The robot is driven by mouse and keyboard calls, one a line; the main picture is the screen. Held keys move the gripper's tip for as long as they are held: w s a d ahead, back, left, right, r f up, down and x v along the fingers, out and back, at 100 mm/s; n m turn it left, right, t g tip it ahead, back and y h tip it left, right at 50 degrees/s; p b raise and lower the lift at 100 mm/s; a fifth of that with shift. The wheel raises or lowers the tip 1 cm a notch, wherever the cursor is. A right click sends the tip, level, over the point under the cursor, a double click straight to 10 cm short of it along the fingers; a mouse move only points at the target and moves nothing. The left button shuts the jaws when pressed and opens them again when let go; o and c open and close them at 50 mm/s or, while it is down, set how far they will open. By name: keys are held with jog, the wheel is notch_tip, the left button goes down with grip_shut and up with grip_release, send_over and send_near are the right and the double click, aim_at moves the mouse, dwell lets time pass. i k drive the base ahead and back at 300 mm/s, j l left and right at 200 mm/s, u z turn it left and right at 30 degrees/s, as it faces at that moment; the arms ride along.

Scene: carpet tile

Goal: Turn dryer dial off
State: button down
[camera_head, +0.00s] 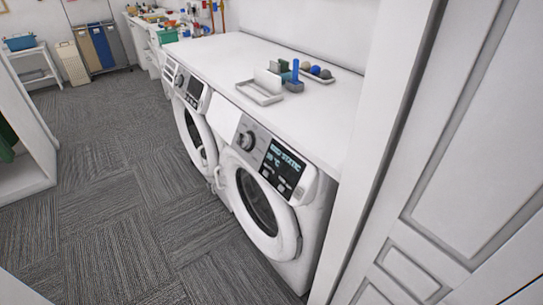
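The nearer front-load machine (312,240) is white with a round door and a lit display (281,165) with text. Its round dial (247,141) sits left of the display on the grey panel. A second white machine (181,112) stands farther back to the left, with its own display. I cannot tell from this view which one is the dryer, or make out where either dial points. My gripper is not in view.
A white counter (222,62) covers both machines and carries a tray (260,93) and small items. A white panelled door (470,170) stands close on the right. Shelving (25,150) is at left. Grey carpet (120,190) before the machines is clear.

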aim_at(245, 141)
jog(key=i+j, duration=0.35)
jog(key=j, duration=0.15)
jog(key=i+j, duration=0.4)
jog(key=j, duration=0.15)
jog(key=i+j, duration=0.35)
jog(key=j, duration=0.15)
jog(key=z, duration=0.05)
